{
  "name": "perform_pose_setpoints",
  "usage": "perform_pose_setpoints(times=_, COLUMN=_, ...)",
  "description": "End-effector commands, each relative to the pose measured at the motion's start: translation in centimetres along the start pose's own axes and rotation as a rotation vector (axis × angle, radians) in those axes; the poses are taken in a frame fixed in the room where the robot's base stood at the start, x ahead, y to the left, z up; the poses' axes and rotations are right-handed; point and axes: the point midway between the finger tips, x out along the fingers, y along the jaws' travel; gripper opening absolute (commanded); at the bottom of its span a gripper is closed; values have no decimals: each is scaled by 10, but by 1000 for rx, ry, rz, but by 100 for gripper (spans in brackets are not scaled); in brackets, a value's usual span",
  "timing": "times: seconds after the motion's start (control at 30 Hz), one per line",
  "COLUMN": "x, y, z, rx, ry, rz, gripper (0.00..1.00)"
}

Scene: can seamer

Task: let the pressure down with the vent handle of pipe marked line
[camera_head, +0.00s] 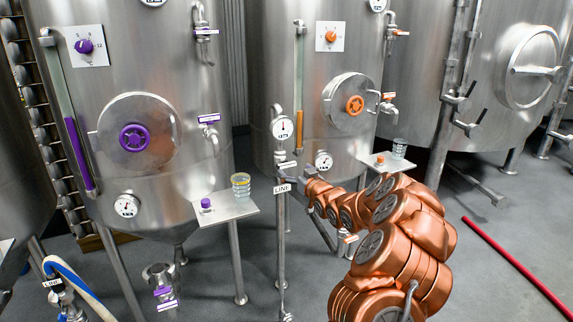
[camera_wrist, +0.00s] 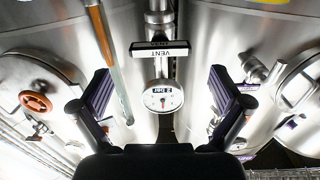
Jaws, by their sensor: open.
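The pipe marked LINE stands upright between the two nearer tanks; its white LINE plate (camera_head: 282,189) faces the head camera. A round gauge (camera_head: 282,127) sits higher on this pipe. In the wrist view, turned upside down, a plate reading VENT (camera_wrist: 160,48) crosses the pipe (camera_wrist: 159,18), beside a round gauge (camera_wrist: 163,96). I cannot clearly tell the vent handle from its plate. My gripper (camera_head: 298,182) is close beside the pipe, partly hidden. In the wrist view my gripper (camera_wrist: 162,95) is open, with dark-padded fingers apart and nothing held.
The left tank has a purple handwheel (camera_head: 134,137) and a small shelf (camera_head: 228,208) holding a cup (camera_head: 241,184). The right tank has an orange handwheel (camera_head: 355,105) and a shelf (camera_head: 388,162). A red hose (camera_head: 515,270) lies on the floor at right.

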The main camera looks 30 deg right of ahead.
Motion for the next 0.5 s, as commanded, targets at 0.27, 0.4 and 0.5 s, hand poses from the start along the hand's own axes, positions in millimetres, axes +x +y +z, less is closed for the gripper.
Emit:
perform_pose_setpoints(times=0.27, x=33, y=-1, z=-1, rx=-3, ry=-2, rz=-1, gripper=100)
perform_pose_setpoints(times=0.4, x=46, y=0, z=-2, rx=-5, ry=-1, rz=1, gripper=100)
perform_pose_setpoints(times=0.5, x=53, y=-1, z=-2, rx=-2, ry=-1, rz=-1, gripper=100)
